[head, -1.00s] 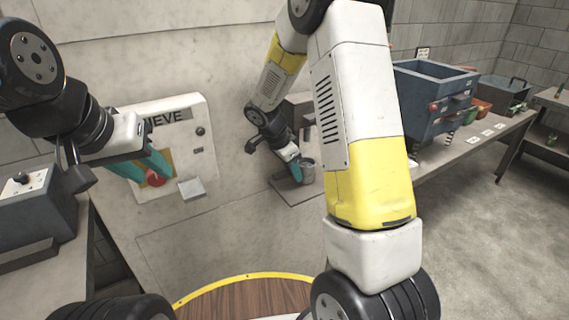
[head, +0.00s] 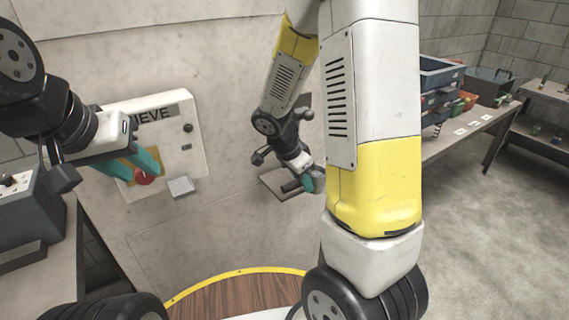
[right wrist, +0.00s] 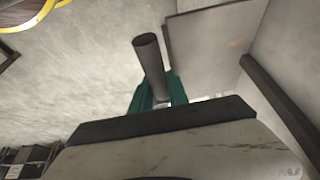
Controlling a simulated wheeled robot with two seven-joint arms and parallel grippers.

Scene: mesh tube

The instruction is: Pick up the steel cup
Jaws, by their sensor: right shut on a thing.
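My right gripper (head: 310,182) has its teal fingers shut on a grey cylinder, which I take to be the steel cup (head: 292,187). In the right wrist view the cup (right wrist: 148,54) stands out between the teal fingers (right wrist: 157,95) as a dark grey tube with its end showing. In the head view the cup is small and partly hidden by the gripper, close to a small shelf plate; I cannot tell if they touch. My left gripper (head: 136,164) is open in front of the wall panel, apart from the cup.
The panel (head: 188,140) with a red button (head: 144,176) is on the wall behind my left gripper. The shelf plate (head: 272,179) juts from the wall. A bench (head: 462,138) with blue bins (head: 440,75) stands at the right. Floor at the right is clear.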

